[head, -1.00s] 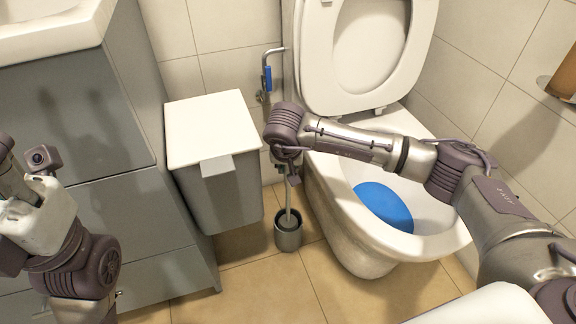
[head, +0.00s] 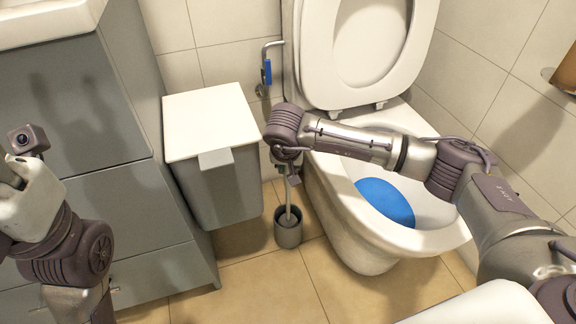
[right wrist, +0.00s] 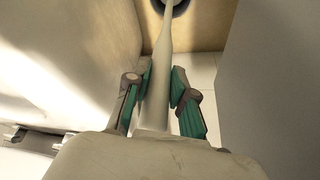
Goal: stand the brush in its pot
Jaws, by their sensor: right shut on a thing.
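My right gripper (head: 287,165) is shut on the pale handle of the brush (head: 289,195). In the right wrist view, the gripper's fingers (right wrist: 160,92) sit on either side of the handle (right wrist: 163,45). The brush is nearly upright and its lower end is inside the mouth of the grey round pot (head: 288,236). The pot stands on the floor, and its dark opening shows at the top of the right wrist view (right wrist: 178,10). How deep the brush head sits is hidden.
A bin with a white lid (head: 209,122) stands left of the pot. The toilet (head: 352,240), seat raised, stands close on the right with a blue patch (head: 385,201) in its bowl. A grey cabinet (head: 120,215) is at the left. Tiled floor (head: 250,290) in front is clear.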

